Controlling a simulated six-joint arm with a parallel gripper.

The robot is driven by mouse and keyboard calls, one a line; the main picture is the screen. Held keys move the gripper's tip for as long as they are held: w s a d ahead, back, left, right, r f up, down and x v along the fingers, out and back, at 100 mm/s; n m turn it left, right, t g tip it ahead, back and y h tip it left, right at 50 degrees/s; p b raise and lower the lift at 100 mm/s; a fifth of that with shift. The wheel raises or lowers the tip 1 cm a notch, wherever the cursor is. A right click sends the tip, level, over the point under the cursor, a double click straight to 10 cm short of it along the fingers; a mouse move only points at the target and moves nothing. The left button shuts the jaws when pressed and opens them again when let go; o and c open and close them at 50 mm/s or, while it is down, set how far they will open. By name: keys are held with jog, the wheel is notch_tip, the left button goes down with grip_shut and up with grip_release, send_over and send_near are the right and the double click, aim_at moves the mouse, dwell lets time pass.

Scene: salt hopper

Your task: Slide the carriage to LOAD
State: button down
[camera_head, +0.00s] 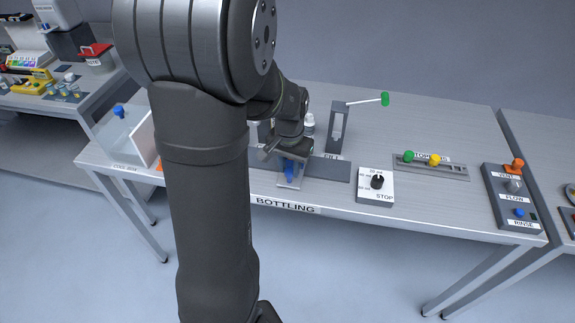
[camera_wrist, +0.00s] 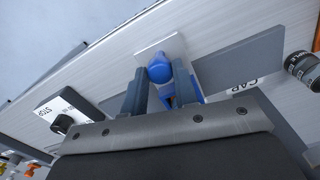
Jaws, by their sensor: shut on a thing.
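The carriage (camera_head: 288,184) is a small light metal plate with a blue handle (camera_head: 290,169). It sits at the front edge of the bench on a dark grey track (camera_head: 330,169). My gripper (camera_head: 291,160) reaches down over it and is shut on the blue handle. In the wrist view the round blue knob of the handle (camera_wrist: 159,69) shows between my two fingers (camera_wrist: 160,88), with the pale carriage plate (camera_wrist: 150,48) behind it. A FILL label stands right of the carriage in the head view, and a CAP label shows in the wrist view. I see no LOAD label; my arm hides part of the track's left side.
A fill stand (camera_head: 337,128) with a green-tipped lever (camera_head: 384,99) rises behind the track. A STOP dial box (camera_head: 375,186) stands right of the track. A clear-sided bin with a blue knob (camera_head: 119,112) is at the left end. A valve panel (camera_head: 511,197) is at far right.

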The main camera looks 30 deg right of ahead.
jog(key=c, duration=1.1)
grip_release()
jog(key=shift+c, duration=0.2)
notch_tip(320, 180, up, 18)
jog(key=shift+f, duration=0.25)
jog(key=shift+f, duration=0.1)
notch_tip(320, 180, down, 17)
jog(key=shift+f, duration=0.2)
jog(key=shift+w, duration=0.1)
